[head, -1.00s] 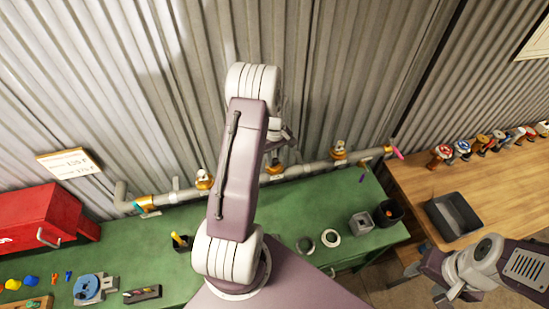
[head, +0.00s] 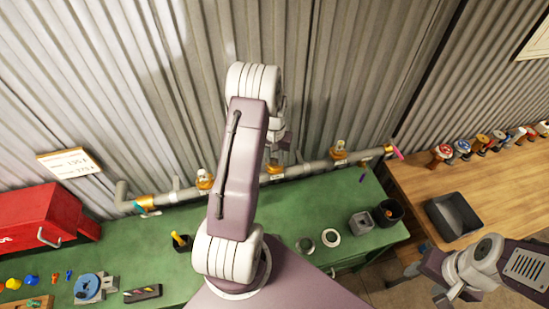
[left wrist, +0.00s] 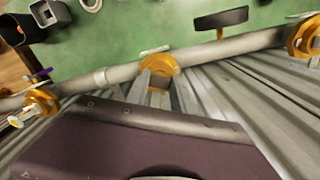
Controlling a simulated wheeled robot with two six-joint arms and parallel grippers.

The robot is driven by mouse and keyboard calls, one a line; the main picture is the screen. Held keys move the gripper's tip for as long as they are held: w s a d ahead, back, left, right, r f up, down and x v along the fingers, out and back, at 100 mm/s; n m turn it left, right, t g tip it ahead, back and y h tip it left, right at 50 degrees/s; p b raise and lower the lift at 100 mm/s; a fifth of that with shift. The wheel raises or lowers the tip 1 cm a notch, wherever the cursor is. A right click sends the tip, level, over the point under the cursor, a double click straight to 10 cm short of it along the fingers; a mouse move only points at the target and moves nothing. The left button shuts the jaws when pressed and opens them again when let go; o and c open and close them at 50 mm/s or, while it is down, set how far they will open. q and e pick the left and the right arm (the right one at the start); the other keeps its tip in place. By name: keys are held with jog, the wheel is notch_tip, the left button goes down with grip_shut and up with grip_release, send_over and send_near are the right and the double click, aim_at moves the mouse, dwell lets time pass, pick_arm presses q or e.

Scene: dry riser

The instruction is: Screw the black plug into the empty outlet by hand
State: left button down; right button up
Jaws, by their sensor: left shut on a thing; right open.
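A grey pipe (head: 310,168) runs along the corrugated wall with several brass outlets on it. The middle brass outlet (head: 275,168) lies just below my left gripper (head: 277,150), which my own arm partly covers. In the left wrist view this brass outlet (left wrist: 164,62) is in the centre, with the grey fingers overlapping it. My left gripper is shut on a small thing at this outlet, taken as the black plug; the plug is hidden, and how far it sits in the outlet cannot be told. My right gripper (head: 441,297) is open and empty at the lower right.
Brass outlets with fittings stand left (head: 204,180) and right (head: 340,150) on the pipe. A red toolbox (head: 40,215) is at the left. A wooden table (head: 480,190) is at the right.

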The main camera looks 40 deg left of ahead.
pick_arm(q)
jog(key=shift+m, duration=0.6)
jog(key=c, duration=1)
grip_release()
jog(key=shift+m, duration=0.3)
jog(key=shift+r, duration=0.2)
notch_tip(320, 180, up, 8)
jog(key=b, duration=0.4)
jog(key=shift+r, duration=0.35)
jog(key=shift+f, duration=0.1)
